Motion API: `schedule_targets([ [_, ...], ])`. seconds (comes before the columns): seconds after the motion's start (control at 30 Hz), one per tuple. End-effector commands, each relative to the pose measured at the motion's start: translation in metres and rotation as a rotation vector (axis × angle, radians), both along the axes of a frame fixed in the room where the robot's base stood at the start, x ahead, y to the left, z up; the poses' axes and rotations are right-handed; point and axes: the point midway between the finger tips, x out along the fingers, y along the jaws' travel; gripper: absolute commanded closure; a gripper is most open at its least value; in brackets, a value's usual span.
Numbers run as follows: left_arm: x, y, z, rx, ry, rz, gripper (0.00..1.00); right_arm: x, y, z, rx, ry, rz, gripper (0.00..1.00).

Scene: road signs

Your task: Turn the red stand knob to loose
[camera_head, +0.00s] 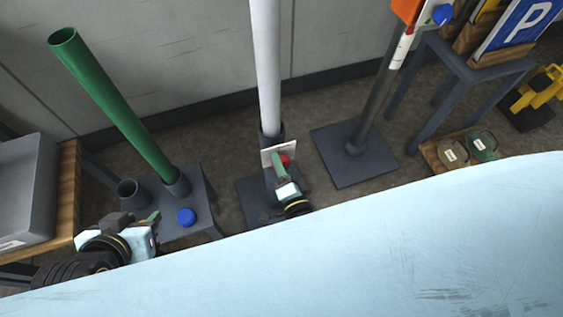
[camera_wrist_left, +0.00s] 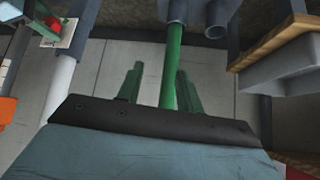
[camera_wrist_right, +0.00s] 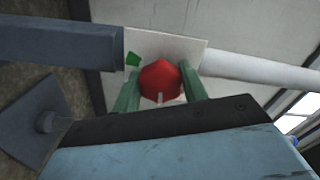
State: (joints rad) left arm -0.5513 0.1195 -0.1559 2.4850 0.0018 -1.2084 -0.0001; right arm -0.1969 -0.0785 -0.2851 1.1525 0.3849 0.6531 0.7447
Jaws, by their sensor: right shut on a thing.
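The red knob (camera_head: 286,160) sits on the front of a dark stand (camera_head: 271,133) that holds a white pole (camera_head: 266,60). A pale plate (camera_wrist_right: 190,48) with a green mark (camera_wrist_right: 133,59) lies behind the knob. My right gripper (camera_head: 280,168) is at the stand, and in the right wrist view its green fingers are shut on the red knob (camera_wrist_right: 160,82), one on each side. My left gripper (camera_head: 150,220) is open and empty, near the stand with the green tube (camera_head: 112,105); the tube also shows between its fingers in the left wrist view (camera_wrist_left: 172,75), farther off.
A blue knob (camera_head: 186,217) is on the green tube's stand. A dark pole on a square base (camera_head: 352,172) stands right of the red knob. A grey bin (camera_head: 22,190) is at far left. A table with a blue P sign (camera_head: 520,28) is at top right.

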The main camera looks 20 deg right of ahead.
Motion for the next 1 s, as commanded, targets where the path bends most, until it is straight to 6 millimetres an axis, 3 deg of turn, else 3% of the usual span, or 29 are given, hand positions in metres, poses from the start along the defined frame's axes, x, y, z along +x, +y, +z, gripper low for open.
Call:
schedule_targets([
  [0.7, -0.07, 0.027, -0.026, 0.091, 0.401, 0.04, 0.64, 0.0, -0.002, -0.001, -0.681, -0.022, 0.0, 0.8],
  [1.0, -0.065, 0.029, -0.038, 0.099, 0.405, 0.04, 0.64, 0.0, -0.003, -0.002, -0.964, -0.032, -0.001, 0.8],
])
